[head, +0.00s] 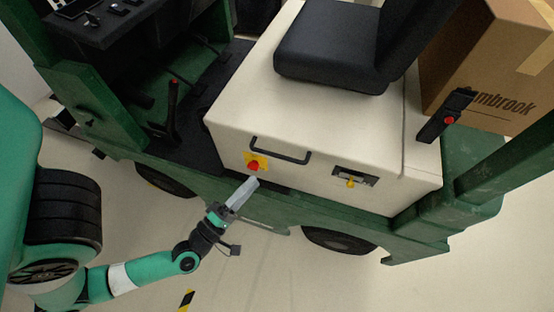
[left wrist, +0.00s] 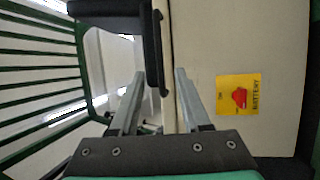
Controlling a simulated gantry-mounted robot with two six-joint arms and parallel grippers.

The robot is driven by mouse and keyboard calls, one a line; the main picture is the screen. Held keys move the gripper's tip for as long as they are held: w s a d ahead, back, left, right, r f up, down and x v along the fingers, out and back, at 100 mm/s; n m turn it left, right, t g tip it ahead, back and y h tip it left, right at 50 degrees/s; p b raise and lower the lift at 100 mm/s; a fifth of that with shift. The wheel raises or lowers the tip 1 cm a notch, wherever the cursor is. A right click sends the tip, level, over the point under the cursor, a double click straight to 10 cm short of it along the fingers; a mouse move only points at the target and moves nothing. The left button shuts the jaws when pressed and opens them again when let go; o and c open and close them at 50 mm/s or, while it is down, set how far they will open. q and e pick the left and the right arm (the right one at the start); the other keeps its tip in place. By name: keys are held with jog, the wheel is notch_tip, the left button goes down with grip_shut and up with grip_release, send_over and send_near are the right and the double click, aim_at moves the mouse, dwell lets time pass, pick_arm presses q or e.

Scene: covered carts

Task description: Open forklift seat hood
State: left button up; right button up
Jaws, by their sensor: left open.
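The cream forklift seat hood (head: 310,130) is closed under the black seat (head: 330,45). A black bar handle (head: 281,158) sits on its front face. My left gripper (head: 252,186) is just in front of that face, below and left of the handle. In the left wrist view my left gripper (left wrist: 158,75) is open, with two grey fingers apart. The handle (left wrist: 162,45) appears there as a dark upright bar beyond the fingertips, in line with the gap; no contact shows. My right gripper is not in view.
A red battery switch on a yellow plate (head: 255,163) is left of the handle, close above my left gripper. A latch panel with a yellow key (head: 352,180) is at right. A cardboard box (head: 490,75) stands behind the seat. A lever (head: 172,105) rises at left.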

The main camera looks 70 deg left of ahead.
aim_at(278, 154)
pick_arm(q)
jog(key=x, duration=1.1)
jog(key=shift+w+a, duration=0.1)
jog(key=shift+w, duration=0.2)
jog(key=shift+b, duration=0.3)
grip_shut()
dwell(0.6)
